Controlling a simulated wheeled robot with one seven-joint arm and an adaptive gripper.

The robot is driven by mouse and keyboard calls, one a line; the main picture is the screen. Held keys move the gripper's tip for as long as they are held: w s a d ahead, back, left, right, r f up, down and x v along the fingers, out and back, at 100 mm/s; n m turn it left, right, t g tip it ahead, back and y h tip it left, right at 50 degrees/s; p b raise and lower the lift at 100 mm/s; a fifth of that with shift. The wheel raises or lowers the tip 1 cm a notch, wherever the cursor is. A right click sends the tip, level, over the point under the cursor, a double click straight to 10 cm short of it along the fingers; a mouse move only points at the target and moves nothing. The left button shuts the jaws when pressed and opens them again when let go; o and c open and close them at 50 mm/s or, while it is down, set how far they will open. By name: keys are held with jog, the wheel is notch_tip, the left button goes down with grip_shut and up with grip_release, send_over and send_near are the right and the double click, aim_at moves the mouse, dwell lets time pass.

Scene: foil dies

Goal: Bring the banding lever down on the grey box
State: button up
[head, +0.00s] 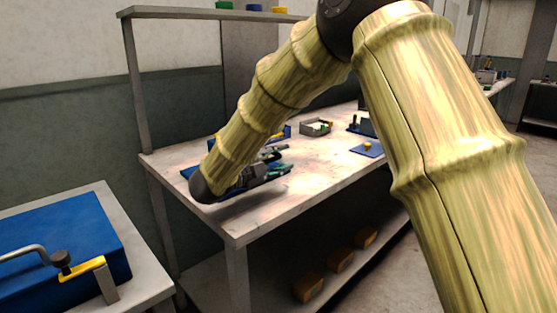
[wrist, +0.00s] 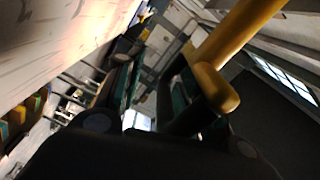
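My gripper (head: 289,159) is over the left part of the workbench, with its two dark fingers apart, pointing right. In the wrist view the fingers (wrist: 155,65) also stand apart, with nothing clear between them. A yellow bar with a rounded end (wrist: 222,80) passes close beside the right finger; I cannot tell whether they touch. It may be the banding lever. In the head view, blue and yellow parts (head: 284,132) show just behind my gripper, mostly hidden by my arm. A small grey open box (head: 316,128) sits farther back on the bench, apart from my gripper.
A blue pad with a yellow piece (head: 367,147) lies on the right of the bench (head: 320,165). At lower left, a blue case (head: 70,240) with a metal handle and yellow bar stands on another table. Orange blocks (head: 340,260) sit on the lower shelf.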

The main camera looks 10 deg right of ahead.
jog(key=shift+f, duration=0.1)
jog(key=v, duration=1.2)
jog(key=shift+a, duration=0.1)
